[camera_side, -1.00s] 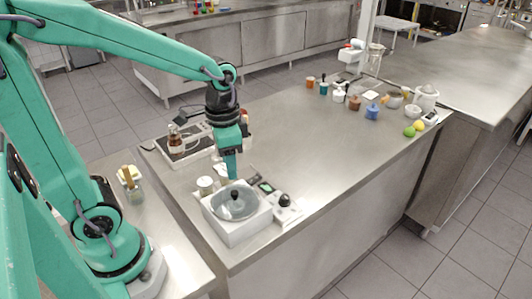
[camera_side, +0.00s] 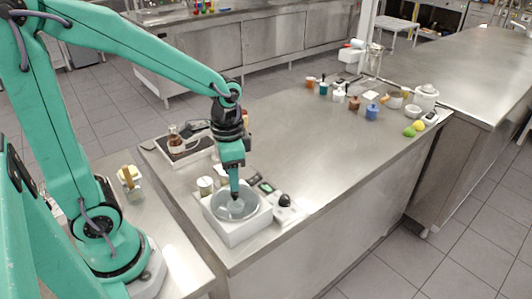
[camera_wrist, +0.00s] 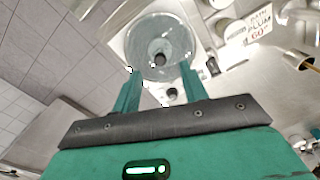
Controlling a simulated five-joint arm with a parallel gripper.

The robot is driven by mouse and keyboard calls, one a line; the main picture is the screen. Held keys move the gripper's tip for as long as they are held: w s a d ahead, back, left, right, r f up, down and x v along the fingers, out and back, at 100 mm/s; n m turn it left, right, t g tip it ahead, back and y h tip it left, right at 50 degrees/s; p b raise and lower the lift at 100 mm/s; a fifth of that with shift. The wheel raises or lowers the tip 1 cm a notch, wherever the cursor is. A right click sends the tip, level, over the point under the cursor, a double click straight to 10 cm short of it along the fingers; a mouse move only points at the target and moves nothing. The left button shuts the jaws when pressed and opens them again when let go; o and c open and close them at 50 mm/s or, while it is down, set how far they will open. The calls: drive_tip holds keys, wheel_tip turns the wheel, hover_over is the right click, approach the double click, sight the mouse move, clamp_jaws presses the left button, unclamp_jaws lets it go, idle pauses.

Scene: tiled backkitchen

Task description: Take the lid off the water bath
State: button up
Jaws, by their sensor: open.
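The water bath (camera_side: 236,232) is a white box near the front left corner of the steel bench. Its round, grey, see-through lid (camera_side: 221,208) lies on top; in the wrist view the lid (camera_wrist: 150,33) is near the top middle. A dark knob (camera_wrist: 159,59) stands at the lid's middle. My gripper (camera_side: 235,192) points down right over the lid, its tips at knob height or just above. In the wrist view its two fingers (camera_wrist: 160,70) are apart, with the knob between or just beyond them. In the side view the fingers largely hide the knob.
A white jar (camera_side: 205,185) stands close behind the bath. A tray with a brown bottle (camera_side: 174,139) is behind. The bench to the right is clear up to the pots, lemon and limes (camera_side: 410,131).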

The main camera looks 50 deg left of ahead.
sight(235, 198)
drive_tip(key=shift+f, duration=2.45)
clamp_jaws()
